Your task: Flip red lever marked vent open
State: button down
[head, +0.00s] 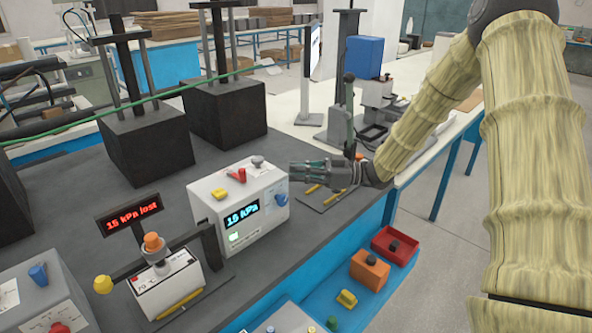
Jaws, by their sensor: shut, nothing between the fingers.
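A white box (259,219) with a blue-lit "15 kPa" display stands on the dark bench. A small red part (240,173), which looks like a lever, sits on its top between a yellow part (221,192) and a grey knob (258,162). I cannot read any "vent" marking, and whether the red part is open or closed cannot be told. My gripper (294,170) is shut and empty, pointing left. In the picture it is just right of the box's top edge, apart from the red part.
A blue knob (281,199) is on the box's front, below my gripper. A sign (133,213) reads "15 kPa lost". A smaller white device (165,285) with an orange knob stands front left. Black blocks (228,112) with posts stand behind. A red tray (395,246) lies lower right.

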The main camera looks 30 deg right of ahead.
jog(key=x, duration=0.3)
jog(key=p+x, duration=0.1)
jog(key=x, duration=0.2)
jog(key=p+x, duration=0.1)
jog(key=x, duration=0.3)
jog(key=shift+s+a+r, duration=0.1)
jog(key=shift+s+r, duration=0.2)
jog(key=shift+r, duration=0.05)
jog(key=shift+w+a+f+p, duration=0.1)
jog(key=shift+w+a+p, duration=0.15)
jog(key=shift+a+p, duration=0.1)
jog(key=shift+a, duration=0.1)
